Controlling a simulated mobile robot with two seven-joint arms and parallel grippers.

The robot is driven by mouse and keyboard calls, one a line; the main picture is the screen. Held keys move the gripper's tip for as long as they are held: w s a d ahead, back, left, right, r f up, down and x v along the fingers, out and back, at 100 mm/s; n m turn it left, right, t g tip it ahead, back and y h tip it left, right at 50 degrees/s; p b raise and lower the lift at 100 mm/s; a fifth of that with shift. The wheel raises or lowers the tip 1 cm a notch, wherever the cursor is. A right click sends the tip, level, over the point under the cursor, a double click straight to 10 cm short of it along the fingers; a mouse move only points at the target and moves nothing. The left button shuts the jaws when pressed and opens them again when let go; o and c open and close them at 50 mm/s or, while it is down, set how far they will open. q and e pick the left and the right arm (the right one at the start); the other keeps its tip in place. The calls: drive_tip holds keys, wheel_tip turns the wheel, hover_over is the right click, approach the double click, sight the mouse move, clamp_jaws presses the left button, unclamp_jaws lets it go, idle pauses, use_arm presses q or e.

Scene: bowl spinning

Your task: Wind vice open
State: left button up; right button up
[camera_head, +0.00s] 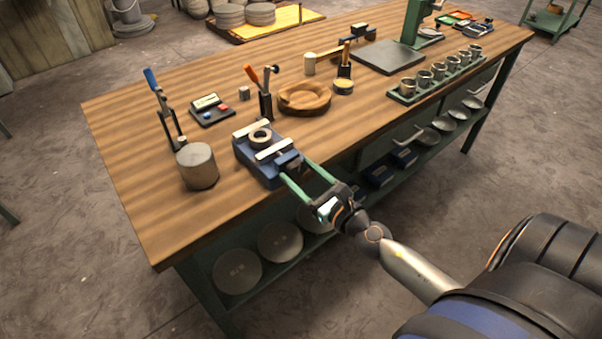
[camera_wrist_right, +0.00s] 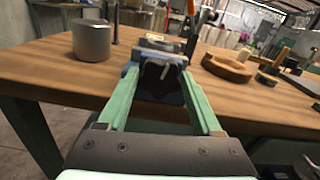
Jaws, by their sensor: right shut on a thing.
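The blue vice (camera_head: 262,172) is at the near edge of the wooden bench, with two pale jaw plates and a round metal ring (camera_head: 260,137) between them. My right gripper (camera_head: 292,167) reaches in from the front right, its long green fingers on either side of the vice's front end. In the right wrist view the fingers flank the dark vice handle (camera_wrist_right: 160,76), and my right gripper (camera_wrist_right: 161,88) is shut on it. The exact finger contact is hard to see. The ring is hard to make out in the right wrist view. My left gripper is not in view.
A grey metal cylinder (camera_head: 197,167) stands left of the vice. An orange-handled tool (camera_head: 265,95) and a wooden bowl (camera_head: 305,98) are behind it. A green rack of metal cups (camera_head: 437,78) is farther right. The bench's front left (camera_head: 165,235) is clear.

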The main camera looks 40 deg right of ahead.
drive_tip(key=shift+n, duration=1.1)
drive_tip(key=o, duration=1.4)
drive_tip(key=shift+s+f, duration=0.15)
drive_tip(key=shift+s, duration=0.4)
drive_tip(key=shift+s+d+b, duration=0.15)
drive_tip(key=shift+s+b, duration=1.1)
drive_tip(key=shift+s, duration=0.65)
drive_tip(key=shift+s+d+b, duration=0.2)
drive_tip(key=shift+s+b, duration=1.05)
drive_tip(key=shift+s, duration=0.65)
drive_tip(key=shift+s+d+b, duration=0.15)
drive_tip(key=shift+s+b, duration=1.1)
drive_tip(key=shift+s, duration=0.65)
